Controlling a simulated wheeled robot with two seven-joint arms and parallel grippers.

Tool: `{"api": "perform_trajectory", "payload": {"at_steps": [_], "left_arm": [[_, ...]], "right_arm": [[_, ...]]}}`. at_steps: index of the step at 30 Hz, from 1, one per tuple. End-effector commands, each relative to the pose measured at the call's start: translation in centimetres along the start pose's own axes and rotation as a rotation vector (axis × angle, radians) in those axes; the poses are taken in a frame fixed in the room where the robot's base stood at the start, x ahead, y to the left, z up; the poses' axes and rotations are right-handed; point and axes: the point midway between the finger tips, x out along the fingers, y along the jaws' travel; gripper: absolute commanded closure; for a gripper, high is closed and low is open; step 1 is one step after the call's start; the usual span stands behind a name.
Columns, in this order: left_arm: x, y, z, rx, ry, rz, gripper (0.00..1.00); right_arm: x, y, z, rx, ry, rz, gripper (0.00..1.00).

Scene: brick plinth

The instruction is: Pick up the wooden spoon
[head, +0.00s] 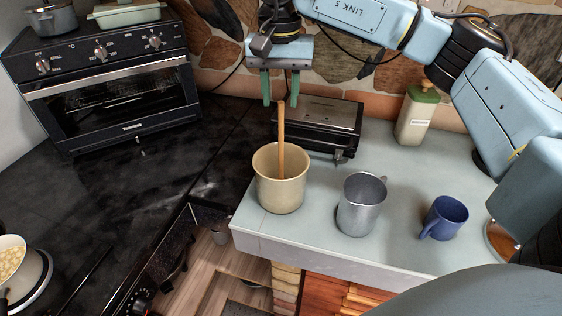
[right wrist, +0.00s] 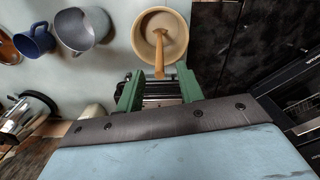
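The wooden spoon (head: 281,140) stands nearly upright in a beige pot (head: 280,192), its handle sticking up and its lower end hidden inside. In the right wrist view the spoon (right wrist: 159,52) leans across the rim of the pot (right wrist: 177,22). My right gripper (head: 281,103) points down above the pot, its two green fingers apart with nothing held. The handle's top end shows at the level of the fingertips, in line with the gap; whether it is between them in depth I cannot tell. My left gripper is not in view.
A grey metal mug (head: 361,210) and a blue mug (head: 447,218) stand right of the pot. A black grill (head: 325,125) sits behind it, with a pale bottle (head: 414,118) to the right. A black oven (head: 115,85) is at left. The pale counter has bare space between them.

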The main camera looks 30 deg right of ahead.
Motion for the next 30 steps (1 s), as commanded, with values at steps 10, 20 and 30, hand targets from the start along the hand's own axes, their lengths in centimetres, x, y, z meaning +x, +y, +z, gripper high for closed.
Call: {"api": "perform_trajectory", "payload": {"at_steps": [10, 20, 30], "left_arm": [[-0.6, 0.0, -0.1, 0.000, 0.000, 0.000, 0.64], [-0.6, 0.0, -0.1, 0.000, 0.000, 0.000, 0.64], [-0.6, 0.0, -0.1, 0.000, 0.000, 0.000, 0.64]], "right_arm": [[4.6, 0.2, -0.3, 0.000, -0.002, 0.002, 0.63], [5.1, 0.2, -0.3, 0.000, -0.001, -0.001, 0.66], [5.1, 0.1, -0.3, 0.000, -0.001, 0.000, 1.00]]}}
